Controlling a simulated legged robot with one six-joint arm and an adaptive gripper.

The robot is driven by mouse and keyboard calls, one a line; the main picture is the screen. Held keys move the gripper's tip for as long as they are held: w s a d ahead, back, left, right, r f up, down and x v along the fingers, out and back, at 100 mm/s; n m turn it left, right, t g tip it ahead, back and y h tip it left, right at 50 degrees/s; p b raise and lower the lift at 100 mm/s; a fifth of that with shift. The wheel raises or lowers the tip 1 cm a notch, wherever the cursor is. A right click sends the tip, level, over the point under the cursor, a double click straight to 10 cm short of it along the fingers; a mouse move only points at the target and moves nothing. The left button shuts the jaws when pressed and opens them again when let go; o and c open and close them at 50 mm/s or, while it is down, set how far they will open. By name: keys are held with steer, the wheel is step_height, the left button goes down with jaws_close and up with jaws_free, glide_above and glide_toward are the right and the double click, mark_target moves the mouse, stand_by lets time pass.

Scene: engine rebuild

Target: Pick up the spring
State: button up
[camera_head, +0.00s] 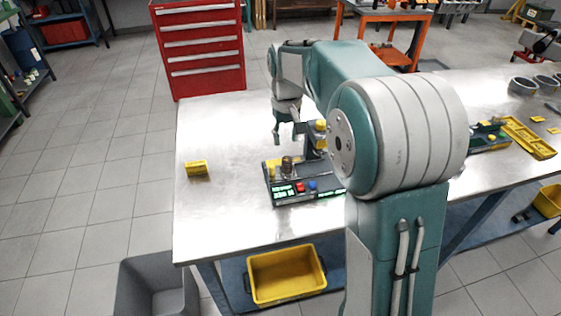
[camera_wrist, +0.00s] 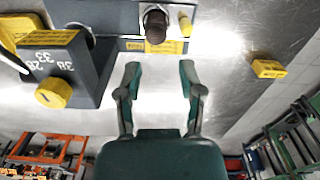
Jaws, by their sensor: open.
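A small dark brown upright cylinder, which looks like the spring (camera_head: 287,166), stands on a grey tester (camera_head: 305,187) with red and blue buttons and green displays. In the wrist view the spring (camera_wrist: 155,26) is at the top centre, beside a yellow knob-like part (camera_wrist: 185,25). Its coils are too small to tell. My gripper (camera_head: 284,136) hangs above the table behind the tester, empty. In the wrist view its two fingers (camera_wrist: 160,74) are spread, and the spring lies beyond the gap between their tips, apart from them.
A tester column with a yellow knob (camera_wrist: 54,94) rises close beside my gripper. A yellow block (camera_head: 196,168) lies on the table (camera_head: 225,220) at left, with bare metal around it. Yellow trays (camera_head: 528,138) and metal rings (camera_head: 522,86) are at right.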

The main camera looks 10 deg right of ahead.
mark_target(288, 163)
steer(key=f, duration=0.2)
steer(key=d+f, duration=0.1)
steer(key=f, duration=0.3)
steer(key=a+f, duration=0.1)
steer(key=f, duration=0.1)
steer(key=shift+w, duration=0.1)
steer(key=shift+f, duration=0.4)
steer(key=shift+d+f, duration=0.3)
steer(key=shift+f, duration=0.2)
steer(key=shift+d+r, duration=0.1)
steer(key=shift+c, duration=0.2)
